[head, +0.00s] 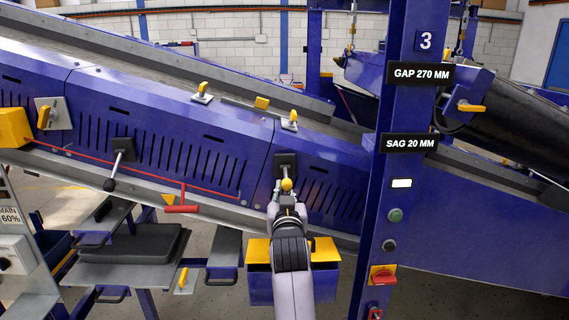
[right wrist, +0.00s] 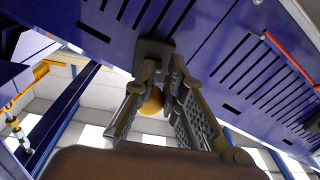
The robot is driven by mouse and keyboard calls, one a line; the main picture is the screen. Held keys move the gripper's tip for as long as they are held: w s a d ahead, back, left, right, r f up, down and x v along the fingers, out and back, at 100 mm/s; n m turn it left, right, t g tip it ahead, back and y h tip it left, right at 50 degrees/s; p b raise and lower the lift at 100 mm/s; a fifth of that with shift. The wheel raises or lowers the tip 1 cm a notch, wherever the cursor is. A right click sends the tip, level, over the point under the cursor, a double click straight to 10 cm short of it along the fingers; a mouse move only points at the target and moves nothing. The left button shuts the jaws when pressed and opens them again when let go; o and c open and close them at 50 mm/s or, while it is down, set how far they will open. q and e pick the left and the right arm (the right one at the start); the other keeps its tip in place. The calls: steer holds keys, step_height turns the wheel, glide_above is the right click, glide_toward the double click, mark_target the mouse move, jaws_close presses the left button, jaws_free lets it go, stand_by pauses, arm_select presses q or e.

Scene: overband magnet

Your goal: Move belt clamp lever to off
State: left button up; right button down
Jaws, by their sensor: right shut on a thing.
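A lever with a yellow ball knob (head: 287,184) comes out of a dark square mount (head: 285,162) on the side of the blue conveyor. My right gripper (head: 287,199) reaches up to it from below and is shut on this lever. In the right wrist view the yellow knob (right wrist: 152,103) shows between the fingers of my right gripper (right wrist: 168,95), and the fingers partly hide the lever's shaft. A second lever with a black knob (head: 110,184) hangs from another dark mount further left. I see no label telling which is the belt clamp lever. My left gripper is not in view.
A blue post (head: 395,220) with signs and buttons stands right of my right arm. A red pull handle (head: 181,208) hangs at left. A blue bin with a yellow rim (head: 325,249) is below, close to my arm. Yellow-handled toggle clamps (head: 202,92) line the conveyor's upper edge.

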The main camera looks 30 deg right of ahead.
steer(key=f+b, duration=0.1)
steer(key=w+d+f+b, duration=0.1)
steer(key=f, duration=0.1)
steer(key=w+f, duration=0.1)
steer(key=shift+d+f+b, duration=0.35)
steer(key=shift+d+b, duration=0.05)
stand_by(0.5)
steer(key=shift+w+d+f+b, duration=0.6)
steer(key=shift+w+f+b, duration=0.1)
steer(key=shift+w, duration=0.3)
